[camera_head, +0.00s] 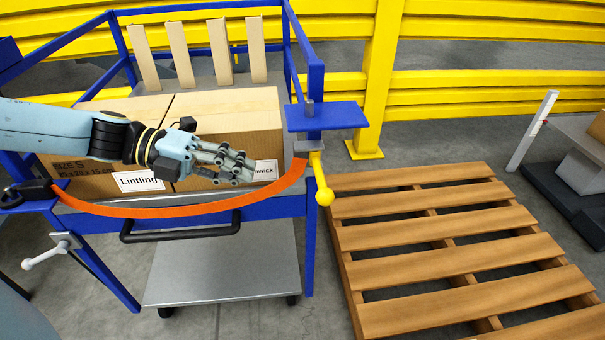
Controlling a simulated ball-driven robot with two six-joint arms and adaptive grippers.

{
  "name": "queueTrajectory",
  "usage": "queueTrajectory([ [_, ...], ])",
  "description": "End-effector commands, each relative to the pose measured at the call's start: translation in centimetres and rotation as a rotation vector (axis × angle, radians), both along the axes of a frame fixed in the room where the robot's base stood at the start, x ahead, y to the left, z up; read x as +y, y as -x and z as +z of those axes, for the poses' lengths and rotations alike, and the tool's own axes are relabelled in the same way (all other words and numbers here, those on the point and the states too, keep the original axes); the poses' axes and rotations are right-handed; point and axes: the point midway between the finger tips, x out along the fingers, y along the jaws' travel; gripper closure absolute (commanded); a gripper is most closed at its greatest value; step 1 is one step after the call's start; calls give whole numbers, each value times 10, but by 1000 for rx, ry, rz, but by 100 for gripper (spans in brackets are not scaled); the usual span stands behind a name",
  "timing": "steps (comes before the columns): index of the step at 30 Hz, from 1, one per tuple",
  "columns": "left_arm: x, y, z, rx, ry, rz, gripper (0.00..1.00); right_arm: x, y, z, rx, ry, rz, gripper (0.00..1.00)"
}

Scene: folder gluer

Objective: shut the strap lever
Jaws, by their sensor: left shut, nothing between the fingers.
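The strap lever (319,176) is yellow with a ball end. It hangs downward from a grey buckle (308,146) at the cart's front right post. The orange strap (180,210) sags across the cart's front, from a black fitting at the left to the buckle. My left gripper (248,172) is shut and empty, in front of the right-hand box, left of the lever and apart from it. My right gripper is not in view.
The blue cart (315,240) carries cardboard boxes (235,108) labelled "Lintling" and "nwick". A second handle (45,255), whitish, sits at the lower left. A wooden pallet (440,230) lies at the right. A yellow post (380,80) stands behind.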

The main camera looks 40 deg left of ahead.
Motion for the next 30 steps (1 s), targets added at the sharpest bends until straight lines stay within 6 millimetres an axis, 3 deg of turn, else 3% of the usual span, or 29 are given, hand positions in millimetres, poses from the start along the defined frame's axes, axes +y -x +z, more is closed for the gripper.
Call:
queueTrajectory([
  [1,-9,-7,-9,-4,5,-1,100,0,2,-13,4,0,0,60],
  [6,-36,-31,-21,-7,3,2,100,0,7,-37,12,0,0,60],
  [15,-70,-60,-31,-5,4,3,100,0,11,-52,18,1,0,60],
  [30,-79,-67,-35,1,1,0,100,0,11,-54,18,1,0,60],
])
